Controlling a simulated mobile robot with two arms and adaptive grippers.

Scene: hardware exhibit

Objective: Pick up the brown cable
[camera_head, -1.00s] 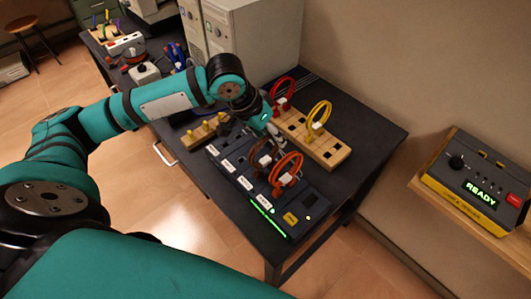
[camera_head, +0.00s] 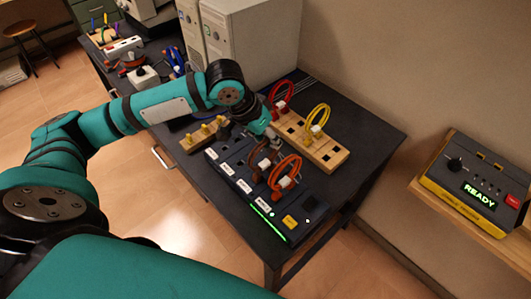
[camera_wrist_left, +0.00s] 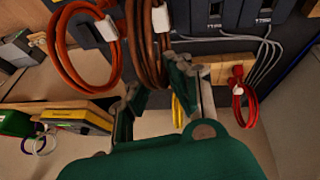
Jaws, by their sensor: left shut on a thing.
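The brown cable (camera_head: 262,162) is a coiled loop with a white tag, at the dark socket panel on the table. It shows large at the top of the left wrist view (camera_wrist_left: 148,45). My left gripper (camera_head: 271,137) is at the loop from behind. In the left wrist view its fingers (camera_wrist_left: 160,84) are on either side of the coil's end, shut on the brown cable. The cable still sits at the panel; its plug ends are hidden. My right gripper is not in view.
An orange cable (camera_head: 284,177) stands close beside the brown one on the panel (camera_head: 232,172). A wooden block (camera_head: 325,153) behind holds the red cable (camera_head: 281,97) and yellow cable (camera_head: 318,118). Grey computer towers (camera_head: 250,45) stand at the back. A control box (camera_head: 478,188) is at the right.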

